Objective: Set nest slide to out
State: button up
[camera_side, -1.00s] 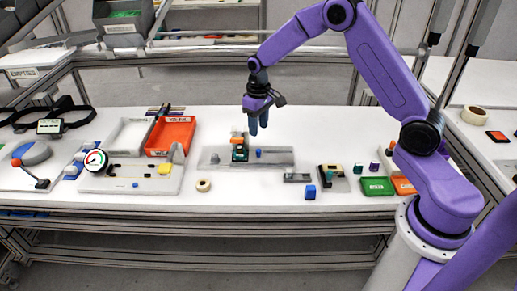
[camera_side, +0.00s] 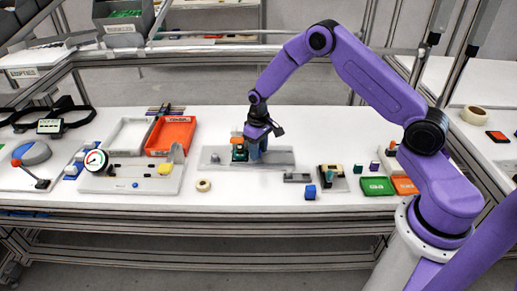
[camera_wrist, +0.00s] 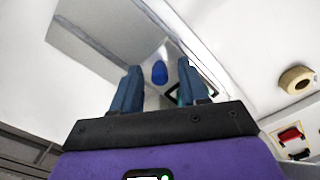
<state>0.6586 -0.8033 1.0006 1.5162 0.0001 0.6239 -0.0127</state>
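The grey nest fixture plate (camera_side: 280,157) lies at the middle of the bench and also shows in the wrist view (camera_wrist: 95,45). A blue rounded knob (camera_wrist: 159,72) shows in the wrist view between and beyond my fingertips. In the side view the knob is hidden behind my gripper. My gripper (camera_side: 257,153) points down, low over the plate, just right of the green block. Its two blue fingers are apart and nothing is held in the wrist view (camera_wrist: 159,67). I cannot tell whether the fingers straddle the knob.
A gauge fixture (camera_side: 130,178) and a red tray (camera_side: 170,136) stand to the left.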

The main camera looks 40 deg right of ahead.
grip_shut()
jog(key=s+d, duration=0.6)
jog(key=shift+s+d, duration=0.2)
jog(key=shift+d, duration=0.05)
jog(key=shift+o, duration=0.3)
grip_release()
jog(key=shift+s, duration=0.1)
jog(key=shift+r, duration=0.15)
notch_tip(320, 180, up, 17)
jog(key=shift+r, duration=0.1)
